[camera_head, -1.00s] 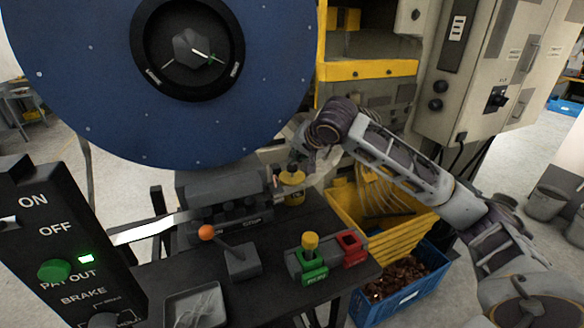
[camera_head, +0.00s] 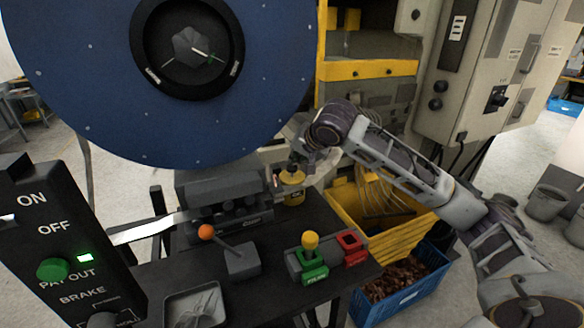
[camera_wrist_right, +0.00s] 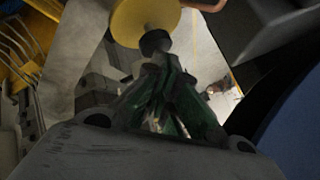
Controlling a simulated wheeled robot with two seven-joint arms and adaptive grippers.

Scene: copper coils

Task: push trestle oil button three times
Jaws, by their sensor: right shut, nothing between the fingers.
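A yellow oil container (camera_head: 291,190) with a dark button on top stands at the back of the black bench, beside the grey machine block. My right gripper (camera_head: 297,163) is right above it, reaching down from the upper right. In the right wrist view, the yellow top (camera_wrist_right: 144,18) and the dark button (camera_wrist_right: 155,42) are just ahead of the gripper's closed fingers (camera_wrist_right: 158,62). The fingers are shut with nothing held. The tips overlap the button in view; I cannot tell whether they touch it. My left gripper is not in view.
The bench carries an orange-knobbed lever (camera_head: 207,232), a green and red button box (camera_head: 312,262) and a grey tray (camera_head: 196,306). A large blue reel (camera_head: 90,70) hangs at left. A yellow crate (camera_head: 400,232) and blue crate (camera_head: 400,300) stand below right.

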